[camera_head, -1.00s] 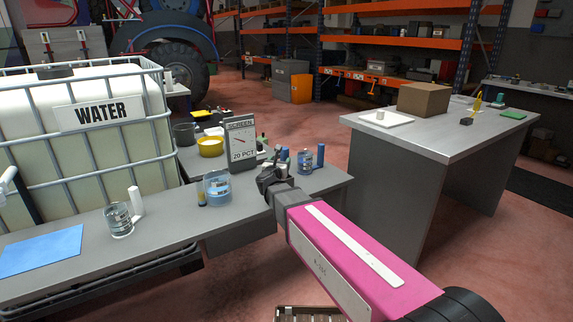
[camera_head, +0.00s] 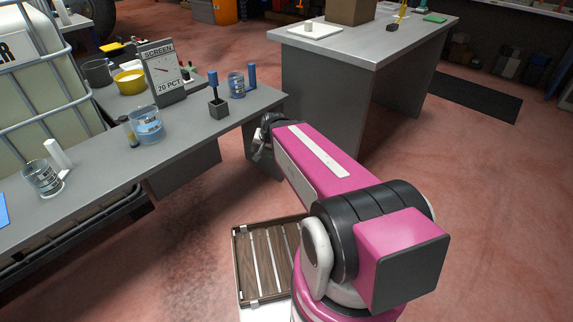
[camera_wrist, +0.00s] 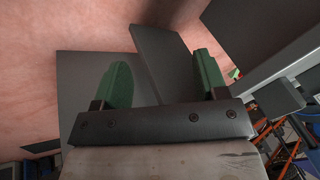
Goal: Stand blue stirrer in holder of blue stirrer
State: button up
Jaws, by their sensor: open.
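The blue stirrer (camera_head: 213,78) stands upright in a small dark square holder (camera_head: 219,110) on the grey bench, its blue handle up and its lower end hidden inside the holder. My gripper (camera_head: 262,142) is off the bench's front right corner, apart from the stirrer and holder, its fingers partly hidden by my wrist. The wrist view shows my gripper (camera_wrist: 163,80) with its two green fingers wide apart and nothing held between them. The stirrer is not seen in the wrist view.
Near the holder stand a blue-marked beaker (camera_head: 236,86), a blue upright piece (camera_head: 251,76), a glass of blue liquid (camera_head: 146,126) and a screen (camera_head: 163,73) reading 20 PCT. A second grey table (camera_head: 370,40) stands right. Red floor is open between.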

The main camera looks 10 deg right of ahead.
jog(key=s+d+f+n+g+h, duration=0.2)
jog(key=s+d+n+g, duration=0.2)
jog(key=s+d, duration=0.4)
jog(key=shift+f, duration=0.2)
dwell(0.7)
